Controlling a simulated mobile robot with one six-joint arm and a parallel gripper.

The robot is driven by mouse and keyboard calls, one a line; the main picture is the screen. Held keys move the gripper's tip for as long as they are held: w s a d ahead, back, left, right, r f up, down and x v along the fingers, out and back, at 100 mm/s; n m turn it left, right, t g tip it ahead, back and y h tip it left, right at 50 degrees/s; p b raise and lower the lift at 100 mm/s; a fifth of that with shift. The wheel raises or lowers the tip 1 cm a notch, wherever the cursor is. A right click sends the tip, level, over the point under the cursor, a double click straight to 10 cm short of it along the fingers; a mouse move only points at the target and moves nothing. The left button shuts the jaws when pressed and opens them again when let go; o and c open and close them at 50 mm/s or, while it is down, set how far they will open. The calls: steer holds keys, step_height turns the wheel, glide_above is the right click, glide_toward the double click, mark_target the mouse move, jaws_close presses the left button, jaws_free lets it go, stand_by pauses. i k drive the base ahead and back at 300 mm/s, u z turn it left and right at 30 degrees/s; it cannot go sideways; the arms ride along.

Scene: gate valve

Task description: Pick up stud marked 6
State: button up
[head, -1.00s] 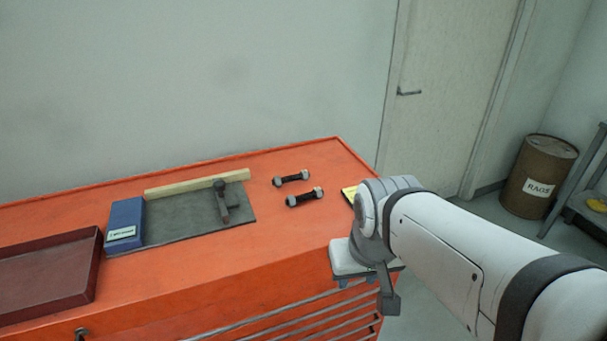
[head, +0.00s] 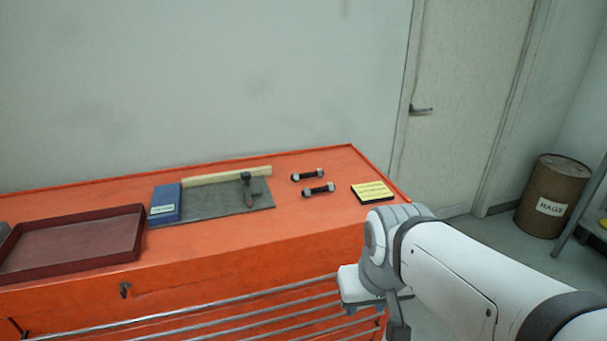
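Two dark studs with pale nuts at their ends lie on the orange cabinet top (head: 225,250) in the head view. The far stud (head: 307,174) lies just behind the near stud (head: 318,190). No number can be read on either, so I cannot tell which is marked 6. My gripper (head: 372,305) is at the cabinet's front right, to the right of and nearer than the studs, and apart from them. Its fingers are mostly hidden by my arm and too small to tell open from shut.
A yellow-topped pad (head: 372,191) lies right of the studs. A grey mat (head: 215,206) with a dark tool (head: 250,188), a wooden strip (head: 225,176) and a blue box (head: 165,205) lies left. A dark red tray (head: 75,247) is farther left. Rails run along the cabinet front.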

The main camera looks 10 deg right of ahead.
mark_target(306, 192)
steer(key=u, duration=0.05)
steer(key=i, duration=0.9)
steer(key=z, duration=0.05)
